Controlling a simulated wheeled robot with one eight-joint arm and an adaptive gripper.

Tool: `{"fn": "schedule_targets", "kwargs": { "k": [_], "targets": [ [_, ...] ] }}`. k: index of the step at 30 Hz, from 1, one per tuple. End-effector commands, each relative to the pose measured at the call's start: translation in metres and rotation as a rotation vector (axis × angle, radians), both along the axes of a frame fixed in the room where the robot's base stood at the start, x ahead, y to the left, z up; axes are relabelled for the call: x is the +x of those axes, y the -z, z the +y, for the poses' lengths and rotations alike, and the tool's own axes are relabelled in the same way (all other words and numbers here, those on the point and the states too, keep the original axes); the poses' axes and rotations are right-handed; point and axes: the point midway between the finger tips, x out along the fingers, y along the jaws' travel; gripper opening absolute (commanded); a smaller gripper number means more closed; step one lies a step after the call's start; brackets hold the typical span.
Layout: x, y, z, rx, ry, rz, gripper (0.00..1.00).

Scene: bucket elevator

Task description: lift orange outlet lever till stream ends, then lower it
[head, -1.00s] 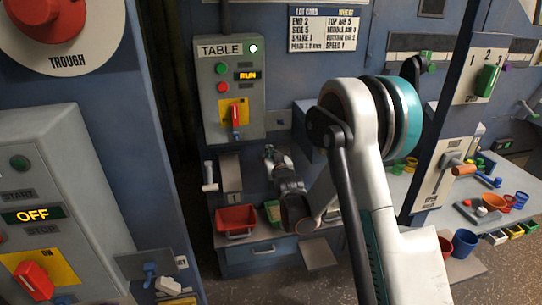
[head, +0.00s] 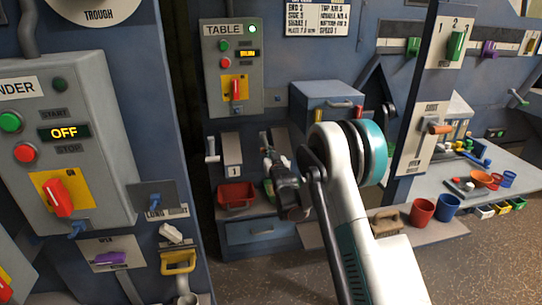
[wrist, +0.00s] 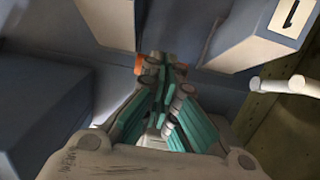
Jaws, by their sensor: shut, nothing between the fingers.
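In the wrist view, an orange piece (wrist: 139,64), likely the outlet lever's handle, shows just behind my fingertips. Its ends stick out on both sides of them, and its middle is hidden. My gripper (wrist: 164,66) is shut and empty, its tips at or very near the orange piece; I cannot tell if they touch. In the head view, my gripper (head: 265,142) points at the blue wall under the TABLE box, and hides the orange piece. No stream is visible in either view.
A pale spout marked 1 (head: 232,150) and a white handle (head: 211,148) are left of my gripper. A red bin (head: 236,195) and a partly hidden green bin stand below. The TABLE box (head: 233,68) hangs above. A grey-blue cabinet (head: 328,98) is close on the right.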

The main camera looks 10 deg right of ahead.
Motion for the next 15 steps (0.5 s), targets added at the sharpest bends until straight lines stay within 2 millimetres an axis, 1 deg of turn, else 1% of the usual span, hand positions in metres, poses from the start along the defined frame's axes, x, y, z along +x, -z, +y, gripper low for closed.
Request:
{"fn": "schedule_targets", "kwargs": {
  "k": [1, 6, 15],
  "targets": [
    [0.002, 0.006, 0.0, 0.0, 0.0, 0.0, 0.0],
    [0.006, 0.014, 0.0, 0.0, 0.0, 0.0, 0.0],
    [0.008, 0.019, 0.0, 0.0, 0.0, 0.0, 0.0]
  ]
}}
